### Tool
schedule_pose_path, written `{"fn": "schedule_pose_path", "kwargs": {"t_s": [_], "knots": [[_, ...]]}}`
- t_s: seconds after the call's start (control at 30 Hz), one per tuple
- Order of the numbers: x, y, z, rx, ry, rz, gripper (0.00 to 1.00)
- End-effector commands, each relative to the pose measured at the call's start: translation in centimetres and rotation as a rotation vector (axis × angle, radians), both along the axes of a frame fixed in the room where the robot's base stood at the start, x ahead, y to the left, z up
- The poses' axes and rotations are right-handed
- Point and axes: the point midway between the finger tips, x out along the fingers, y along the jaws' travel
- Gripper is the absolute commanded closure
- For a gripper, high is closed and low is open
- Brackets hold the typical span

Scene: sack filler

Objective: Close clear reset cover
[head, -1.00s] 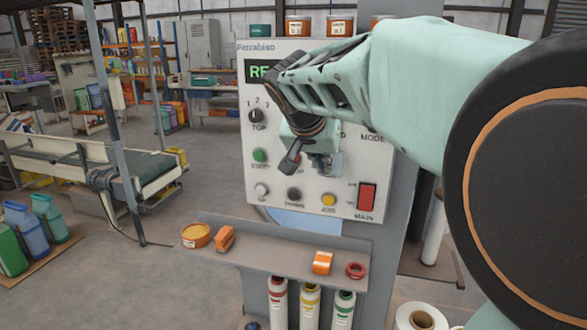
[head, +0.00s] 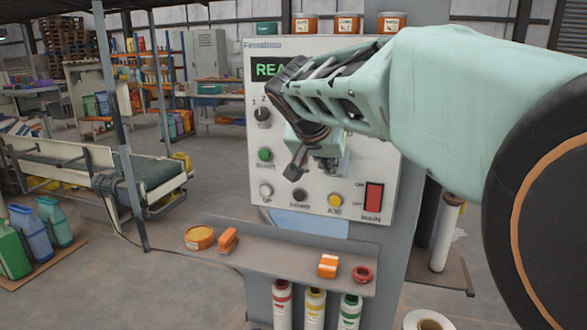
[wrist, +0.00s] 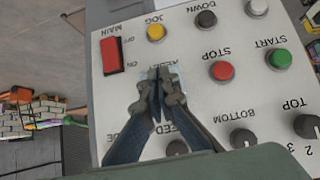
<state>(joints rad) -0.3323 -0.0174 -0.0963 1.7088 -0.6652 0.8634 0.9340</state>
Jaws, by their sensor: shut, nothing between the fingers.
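The control panel (head: 345,185) stands upright in front of me. In the wrist view the panel (wrist: 190,110) appears upside down. My gripper (wrist: 160,76) is shut and empty, with its fingertips over the reset label area, between the red main switch (wrist: 113,54) and the red stop button (wrist: 222,70). A pale, see-through edge of the clear reset cover (wrist: 174,68) shows beside the fingertips. The fingers hide most of it, so I cannot tell its angle or whether they touch it. In the head view my gripper (head: 294,172) is in front of the panel and hides the cover.
The yellow jog button (wrist: 155,32) and green start button (wrist: 279,59) are close by. A shelf (head: 290,253) below the panel holds an orange tub (head: 200,238) and small orange items. Bottles (head: 315,307) stand beneath it. Free floor lies to the left.

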Motion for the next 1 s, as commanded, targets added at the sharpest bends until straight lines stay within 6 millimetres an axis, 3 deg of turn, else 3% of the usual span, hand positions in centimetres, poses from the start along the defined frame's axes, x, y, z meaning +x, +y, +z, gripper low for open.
{"fn": "schedule_pose_path", "kwargs": {"t_s": [1.0], "knots": [[0.9, -0.4, -3.5, -0.003, -0.009, 0.0, 1.0]]}}
